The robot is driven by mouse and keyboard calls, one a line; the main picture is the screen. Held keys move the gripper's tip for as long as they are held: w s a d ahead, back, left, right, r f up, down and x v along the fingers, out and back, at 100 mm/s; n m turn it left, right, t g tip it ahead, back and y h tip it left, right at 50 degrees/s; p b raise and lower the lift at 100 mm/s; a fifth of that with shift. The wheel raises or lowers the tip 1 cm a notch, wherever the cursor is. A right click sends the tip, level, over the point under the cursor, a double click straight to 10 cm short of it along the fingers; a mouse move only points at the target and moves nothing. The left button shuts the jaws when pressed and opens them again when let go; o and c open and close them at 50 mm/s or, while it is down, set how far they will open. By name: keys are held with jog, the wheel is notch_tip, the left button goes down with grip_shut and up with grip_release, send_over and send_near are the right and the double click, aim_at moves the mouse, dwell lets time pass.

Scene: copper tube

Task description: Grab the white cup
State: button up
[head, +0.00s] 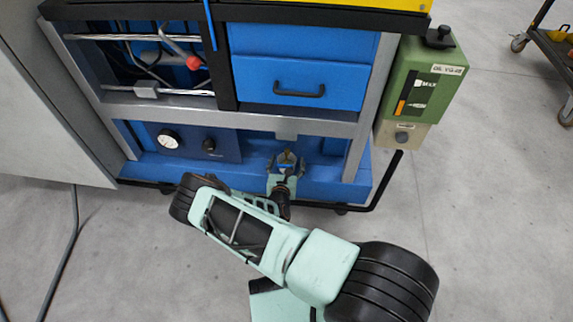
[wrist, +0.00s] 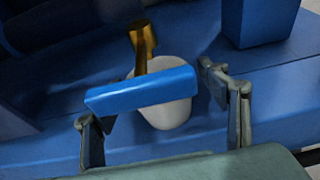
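The white cup (wrist: 170,114) stands on the blue base shelf in the wrist view. A blue bar (wrist: 140,90) crosses in front of it and hides its upper middle. A copper-coloured piece (wrist: 141,42) rises behind the bar; I cannot tell whether these two parts are joined or rest in the cup. My gripper (wrist: 160,98) is open, with one finger on each side of the cup. Neither finger visibly touches it. In the head view my gripper (head: 286,164) is low at the blue cart's lower shelf, where the cup is too small to make out clearly.
The blue shelf (wrist: 282,72) extends around the cup, with a blue block (wrist: 258,22) at upper right. Above my gripper are a grey frame bar (head: 240,117) and a blue drawer (head: 298,82). A green box (head: 425,85) hangs at the cart's right.

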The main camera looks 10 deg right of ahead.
jog(key=c, duration=1.4)
jog(key=shift+o, duration=0.2)
jog(key=shift+a+r, duration=0.1)
jog(key=shift+r, duration=0.05)
